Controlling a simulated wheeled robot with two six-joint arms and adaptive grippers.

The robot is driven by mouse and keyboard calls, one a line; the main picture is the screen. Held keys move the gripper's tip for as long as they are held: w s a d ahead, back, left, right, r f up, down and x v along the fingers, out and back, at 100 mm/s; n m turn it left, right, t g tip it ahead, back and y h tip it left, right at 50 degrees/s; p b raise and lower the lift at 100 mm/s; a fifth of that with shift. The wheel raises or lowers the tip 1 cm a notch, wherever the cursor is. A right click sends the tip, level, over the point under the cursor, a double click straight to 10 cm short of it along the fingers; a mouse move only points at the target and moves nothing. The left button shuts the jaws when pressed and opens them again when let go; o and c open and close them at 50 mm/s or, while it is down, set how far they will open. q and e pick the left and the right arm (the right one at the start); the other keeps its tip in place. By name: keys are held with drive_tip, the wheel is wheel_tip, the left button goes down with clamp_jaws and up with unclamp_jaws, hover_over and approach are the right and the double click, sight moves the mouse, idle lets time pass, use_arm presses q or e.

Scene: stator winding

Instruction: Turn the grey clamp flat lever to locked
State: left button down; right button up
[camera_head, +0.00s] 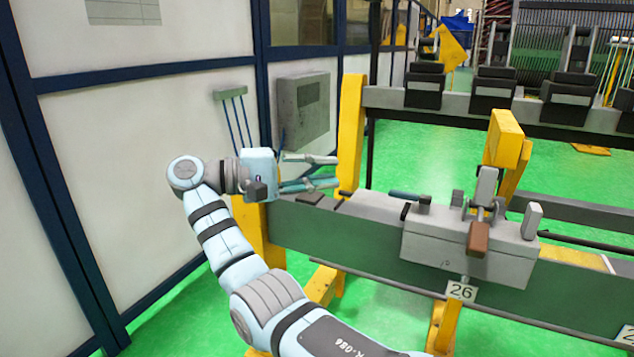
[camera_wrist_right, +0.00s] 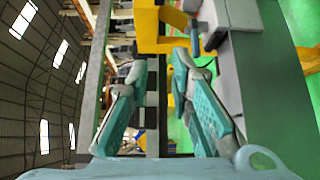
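The clamp has a grey flat lever (camera_head: 486,187) standing upright on the grey housing (camera_head: 425,245), right of centre in the head view. A brown block (camera_head: 478,239) is at the clamp's front. My right gripper (camera_head: 322,171) is open and empty, well left of the clamp, over the left end of the beam. In the right wrist view its two teal fingers (camera_wrist_right: 158,65) are spread with nothing held between them. I cannot pick out the flat lever in the wrist view. My left gripper is not in view.
A short blue-handled part (camera_head: 408,195) lies on the housing left of the clamp. A pale grey block (camera_head: 532,221) stands right of it. A yellow post (camera_head: 350,135) rises just beyond my right gripper. A "26" tag (camera_head: 461,290) hangs below the housing.

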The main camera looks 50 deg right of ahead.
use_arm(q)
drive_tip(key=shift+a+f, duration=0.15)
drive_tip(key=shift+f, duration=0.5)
use_arm(e)
drive_tip(key=shift+s+a+r, duration=0.1)
drive_tip(key=shift+a+r, duration=0.1)
drive_tip(key=shift+a, duration=0.3)
drive_tip(key=shift+a+r, duration=0.2)
drive_tip(key=shift+a, duration=0.3)
drive_tip(key=shift+a+r, duration=0.1)
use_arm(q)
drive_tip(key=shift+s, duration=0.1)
